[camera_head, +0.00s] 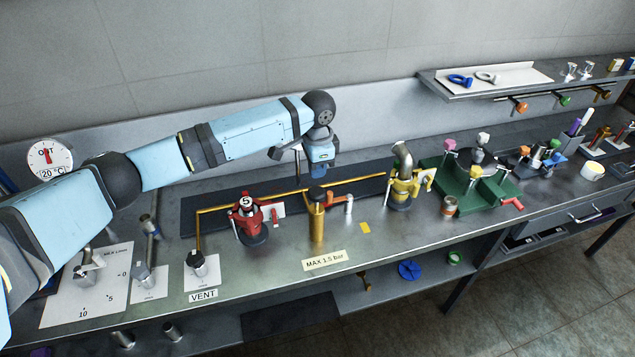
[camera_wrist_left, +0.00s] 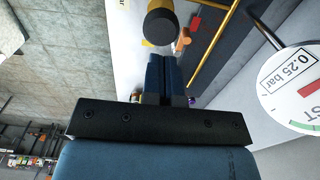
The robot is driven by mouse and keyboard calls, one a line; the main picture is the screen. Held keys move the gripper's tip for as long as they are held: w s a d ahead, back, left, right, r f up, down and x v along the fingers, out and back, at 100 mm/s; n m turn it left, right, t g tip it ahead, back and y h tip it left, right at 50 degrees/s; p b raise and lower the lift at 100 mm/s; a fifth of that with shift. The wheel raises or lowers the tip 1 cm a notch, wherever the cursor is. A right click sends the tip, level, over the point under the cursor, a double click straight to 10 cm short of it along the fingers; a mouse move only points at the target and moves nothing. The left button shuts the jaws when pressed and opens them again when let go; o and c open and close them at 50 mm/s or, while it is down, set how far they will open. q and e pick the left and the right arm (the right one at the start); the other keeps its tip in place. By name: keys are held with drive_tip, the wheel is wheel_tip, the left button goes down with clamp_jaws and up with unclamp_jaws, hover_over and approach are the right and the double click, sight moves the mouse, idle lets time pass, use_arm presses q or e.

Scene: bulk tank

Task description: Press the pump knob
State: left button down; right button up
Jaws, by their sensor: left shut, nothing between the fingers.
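The pump (camera_head: 317,222) is an upright brass cylinder on the steel bench, with a dark round knob (camera_head: 316,194) on top. In the left wrist view the black knob (camera_wrist_left: 161,27) shows just beyond my fingertips, with some brass visible above it. My left gripper (camera_head: 318,174) is shut and empty, pointing down right above the knob. In the left wrist view its two blue fingers (camera_wrist_left: 165,58) are together. I cannot tell whether the fingertips touch the knob; a small gap seems to show. My right gripper is not in view.
A red valve (camera_head: 249,218) marked 5 stands left of the pump, and a yellow fitting (camera_head: 402,187) stands right. A brass pipe (camera_head: 225,207) runs along the dark mat. A gauge dial (camera_wrist_left: 298,90) shows beside the gripper. A label (camera_head: 324,260) reads MAX 1.5 bar.

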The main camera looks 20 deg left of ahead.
sight(317, 191)
use_arm(q)
wheel_tip(317, 191, up, 6)
drive_tip(key=shift+w+f+b, duration=0.1)
drive_tip(key=shift+f+b, duration=0.1)
drive_tip(key=shift+b, duration=0.2)
idle(0.9)
